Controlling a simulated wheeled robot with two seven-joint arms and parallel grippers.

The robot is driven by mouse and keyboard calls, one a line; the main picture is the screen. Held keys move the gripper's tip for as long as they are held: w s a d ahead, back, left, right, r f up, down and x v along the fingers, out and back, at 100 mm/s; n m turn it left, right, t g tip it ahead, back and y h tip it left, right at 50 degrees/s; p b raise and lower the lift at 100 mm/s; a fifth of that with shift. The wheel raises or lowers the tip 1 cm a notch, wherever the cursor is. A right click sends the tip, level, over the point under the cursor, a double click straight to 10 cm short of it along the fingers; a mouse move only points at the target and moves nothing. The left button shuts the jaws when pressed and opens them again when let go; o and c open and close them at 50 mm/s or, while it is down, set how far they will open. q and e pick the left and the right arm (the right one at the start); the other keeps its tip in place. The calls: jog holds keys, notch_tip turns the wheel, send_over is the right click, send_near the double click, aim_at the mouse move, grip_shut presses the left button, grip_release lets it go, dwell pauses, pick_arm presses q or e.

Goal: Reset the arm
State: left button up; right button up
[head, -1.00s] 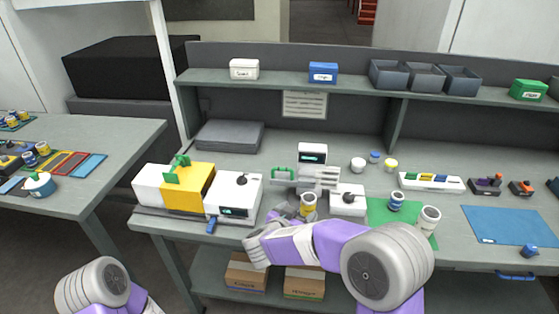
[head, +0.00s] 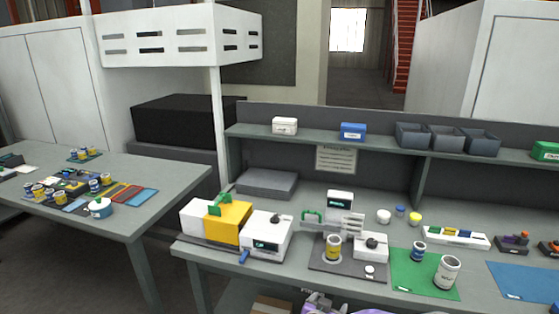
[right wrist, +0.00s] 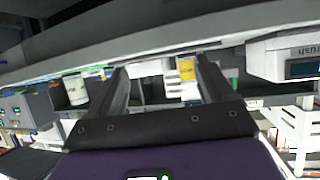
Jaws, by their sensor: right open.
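My right gripper (right wrist: 163,72) shows in the right wrist view with its two dark fingers apart and no object held between them. A yellow-banded can (right wrist: 187,68) shows beyond the fingers, near the right one, apart from the gripper as far as I can tell. In the head view a yellow-banded can (head: 334,248) stands upright on a dark plate (head: 322,263) in front of a small device. Only a sliver of my purple and white arm (head: 328,302) shows at the bottom edge of the head view; the rest is hidden. My left gripper is in neither view.
White and yellow machines (head: 228,224) stand on the bench left of the plate. A green mat (head: 405,278) with two cans lies to its right, and a blue mat (head: 525,282) beyond. Grey bins (head: 445,139) sit on the shelf. A side table (head: 135,205) is at left.

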jog(key=s+f+n+g+y, duration=0.1)
jog(key=s+f+g+y, duration=0.15)
jog(key=s+f, duration=0.55)
jog(key=s+f+n+g+y, duration=0.1)
jog(key=s+f+g+y, duration=0.2)
jog(key=f, duration=0.8)
jog(key=s+a+f+g+y, duration=0.2)
jog(key=s+f, duration=0.1)
jog(key=s, duration=0.6)
jog(key=s+a+f+g+y, duration=0.2)
jog(key=s+f+g, duration=0.1)
jog(key=s, duration=0.6)
jog(key=shift+s+f+n, duration=0.4)
jog(key=shift+f, duration=0.25)
jog(key=shift+y, duration=0.25)
